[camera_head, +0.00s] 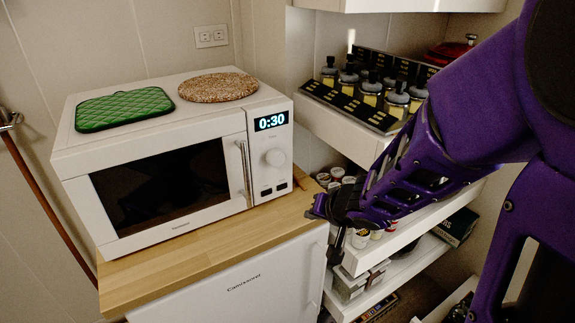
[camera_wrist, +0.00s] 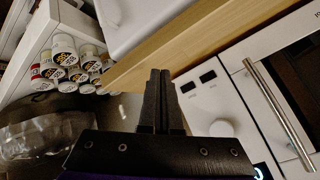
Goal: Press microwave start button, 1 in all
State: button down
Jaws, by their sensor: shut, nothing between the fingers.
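A white microwave (camera_head: 220,220) stands on a wooden counter, its dark door closed and its display (camera_head: 271,121) reading 0:30. Its right-hand panel has a round knob (camera_head: 274,157) and, below it, two small dark buttons, one at the left (camera_head: 266,192) and one at the right (camera_head: 282,187). The wrist view shows the same two buttons (camera_wrist: 198,82) and the knob (camera_wrist: 221,129), turned about. My gripper (camera_head: 318,209) is to the right of the microwave panel, apart from it. In the wrist view my gripper (camera_wrist: 160,76) has its fingers together with nothing between them.
A green quilted mat (camera_head: 122,108) and a round speckled mat (camera_head: 217,86) lie on the microwave. The wooden counter (camera_head: 190,250) tops a white fridge (camera_head: 235,290). Shelves at right hold dark-labelled bottles (camera_head: 370,93) and small jars (camera_wrist: 65,62), close to my arm.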

aim_at(282, 187)
jog(key=w+a, duration=0.1)
jog(key=w, duration=0.1)
jog(key=w+a, duration=0.1)
jog(key=w, duration=0.1)
jog(key=w+a, duration=0.2)
jog(key=shift+w+a+r, duration=0.1)
jog(key=shift+w+a, duration=0.35)
jog(key=shift+w, duration=0.2)
jog(key=shift+w, duration=0.1)
dwell(1.6)
jog(key=shift+w+a+p, duration=0.25)
jog(key=shift+p, duration=0.15)
